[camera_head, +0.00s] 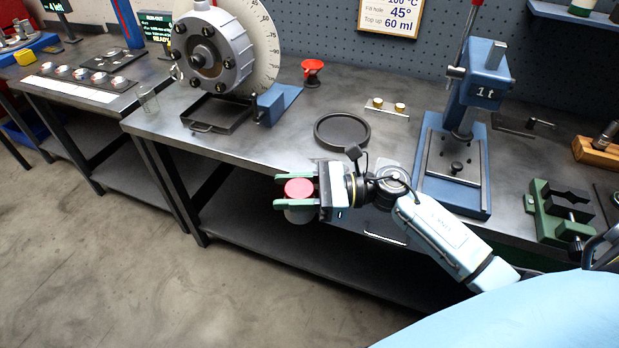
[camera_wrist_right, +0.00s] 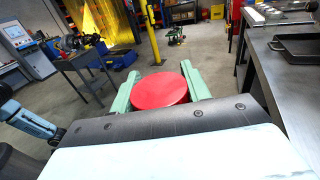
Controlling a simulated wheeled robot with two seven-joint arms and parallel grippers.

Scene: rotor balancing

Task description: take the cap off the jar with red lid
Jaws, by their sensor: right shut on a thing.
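The jar (camera_head: 300,215) with a red lid (camera_head: 299,188) hangs upright in front of the bench's front edge, clear of the bench top. My right gripper (camera_head: 284,192) is shut on it, with one green finger on each side near the lid. In the right wrist view the round red lid (camera_wrist_right: 159,90) is on top, between the two fingers (camera_wrist_right: 160,84). The jar's body is hidden there, and I cannot tell whether the fingers press on the lid's rim or just below it. My left gripper is not in view.
A green vise (camera_head: 560,212) is at the right. Open floor lies left of the jar.

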